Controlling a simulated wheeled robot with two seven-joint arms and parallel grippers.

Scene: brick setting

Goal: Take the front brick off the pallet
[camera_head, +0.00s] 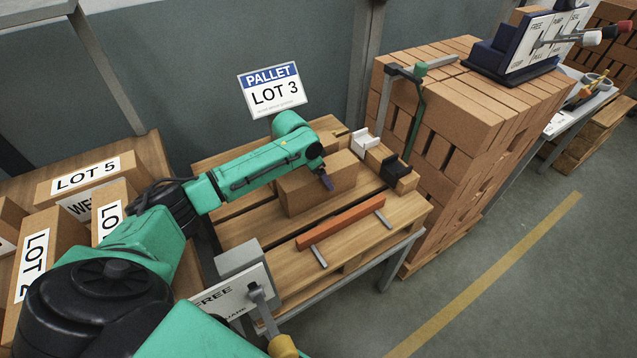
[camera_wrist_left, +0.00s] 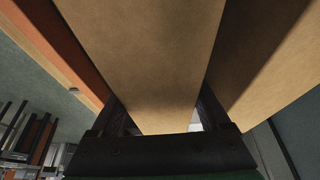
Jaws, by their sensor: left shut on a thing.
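The front brick (camera_head: 310,192), a plain tan block, is over the slatted wooden pallet (camera_head: 240,229) in the head view. My left gripper (camera_head: 326,178) reaches it from the left and is shut on it. One dark finger shows against its near face; the other is hidden behind it. In the left wrist view the brick (camera_wrist_left: 145,60) fills the space between the two fingers (camera_wrist_left: 162,115). I cannot tell whether it rests on the pallet or is slightly lifted. Another tan block (camera_wrist_left: 265,60) is beside it to the right, apart from it. My right gripper is not in view.
An orange bar (camera_head: 340,222) on grey rods lies along the pallet's front. White and black clamp pieces (camera_head: 364,142) stand at its right end. A tall brick stack (camera_head: 455,120) rises to the right. Labelled boxes (camera_head: 85,178) are at left. A FREE sign with a lever (camera_head: 262,302) stands in front.

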